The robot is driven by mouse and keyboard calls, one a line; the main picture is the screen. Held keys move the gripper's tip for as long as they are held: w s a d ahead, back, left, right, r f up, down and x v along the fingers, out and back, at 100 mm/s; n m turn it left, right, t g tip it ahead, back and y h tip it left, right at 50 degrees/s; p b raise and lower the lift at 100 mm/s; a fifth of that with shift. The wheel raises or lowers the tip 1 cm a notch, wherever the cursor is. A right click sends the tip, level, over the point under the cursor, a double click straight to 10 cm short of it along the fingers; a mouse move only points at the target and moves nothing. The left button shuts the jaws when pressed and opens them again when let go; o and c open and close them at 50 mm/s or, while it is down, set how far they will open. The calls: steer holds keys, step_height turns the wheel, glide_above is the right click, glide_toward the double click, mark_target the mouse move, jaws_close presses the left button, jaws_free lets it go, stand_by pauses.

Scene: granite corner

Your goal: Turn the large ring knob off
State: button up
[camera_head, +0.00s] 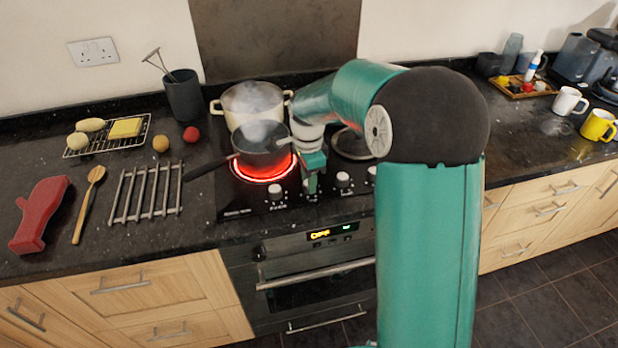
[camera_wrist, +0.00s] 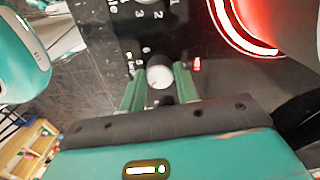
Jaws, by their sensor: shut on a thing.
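In the wrist view a round white knob (camera_wrist: 158,73) sits between the two green fingers of my gripper (camera_wrist: 158,86), which is shut on it. Printed numbers surround the knob, and a small red light (camera_wrist: 197,64) glows beside it. In the head view my gripper (camera_head: 312,182) is at the front of the black hob (camera_head: 238,206), and the gripped knob is mostly hidden by it. Other knobs stand at either side, one on the left (camera_head: 276,192) and one on the right (camera_head: 343,180). The front left ring (camera_head: 264,174) glows red under a steaming dark saucepan (camera_head: 262,146).
The saucepan's handle (camera_head: 208,167) points left over the counter. A cream pot (camera_head: 252,101) steams behind it. A metal trivet (camera_head: 147,192), wooden spoon (camera_head: 88,204) and red object (camera_head: 40,213) lie left. The oven display (camera_head: 332,235) is below the hob.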

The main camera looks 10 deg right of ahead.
steer(key=n, duration=1.3)
steer(key=shift+s+n+h, duration=0.1)
steer(key=shift+n+h, duration=0.2)
steer(key=shift+n, duration=0.1)
steer(key=n, duration=0.7)
steer(key=shift+t, duration=0.4)
steer(key=n, duration=0.7)
steer(key=o, duration=1)
steer(key=shift+c, duration=0.2)
steer(key=shift+r, duration=0.1)
step_height(320, 180, up, 14)
steer(key=shift+s+a+f, duration=0.15)
steer(key=shift+s+f, duration=0.05)
steer(key=shift+s, duration=0.15)
